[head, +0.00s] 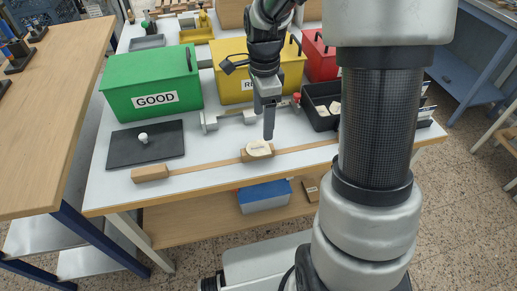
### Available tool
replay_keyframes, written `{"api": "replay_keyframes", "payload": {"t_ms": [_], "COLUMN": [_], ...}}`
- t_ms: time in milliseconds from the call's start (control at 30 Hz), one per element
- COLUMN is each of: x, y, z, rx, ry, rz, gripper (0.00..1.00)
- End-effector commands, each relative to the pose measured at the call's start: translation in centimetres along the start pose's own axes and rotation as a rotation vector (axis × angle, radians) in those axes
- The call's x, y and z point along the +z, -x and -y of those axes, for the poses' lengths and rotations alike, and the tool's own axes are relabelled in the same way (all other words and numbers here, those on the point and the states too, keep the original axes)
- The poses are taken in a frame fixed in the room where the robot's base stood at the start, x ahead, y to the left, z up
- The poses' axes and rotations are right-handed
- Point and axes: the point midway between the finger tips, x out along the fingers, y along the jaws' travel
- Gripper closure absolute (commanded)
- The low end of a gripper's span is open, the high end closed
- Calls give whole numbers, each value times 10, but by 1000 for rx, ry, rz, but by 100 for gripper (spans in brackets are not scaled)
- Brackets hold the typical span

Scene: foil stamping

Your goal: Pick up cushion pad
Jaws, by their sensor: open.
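A cream pad (259,147) with a rounded outline, which looks like the cushion pad, lies on a small wooden block at the table's front edge. Faint marks on its top are too small to read. My gripper (268,134) points down just above and slightly right of it, apart from it as far as I can tell. It is open, seen edge-on, with nothing visible between the fingers.
A green GOOD box (152,84), a yellow box (232,79) and a red box (318,62) stand behind. A black tray (319,105) with pale pieces is at right. A dark plate with a white knob (145,147) lies left. A wooden strip (205,164) runs along the front.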

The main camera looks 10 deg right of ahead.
Motion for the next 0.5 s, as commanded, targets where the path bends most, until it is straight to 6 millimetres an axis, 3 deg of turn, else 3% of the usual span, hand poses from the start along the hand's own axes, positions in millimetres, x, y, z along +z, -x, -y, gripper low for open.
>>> {"api": "replay_keyframes", "payload": {"t_ms": [100,367,500], "x": [0,0,2], "y": [-22,-40,-62], "z": [-1,-1,-7], "rx": [3,0,4], "ry": [0,0,1], "rz": [0,0,0], "gripper": [30,30,30]}}
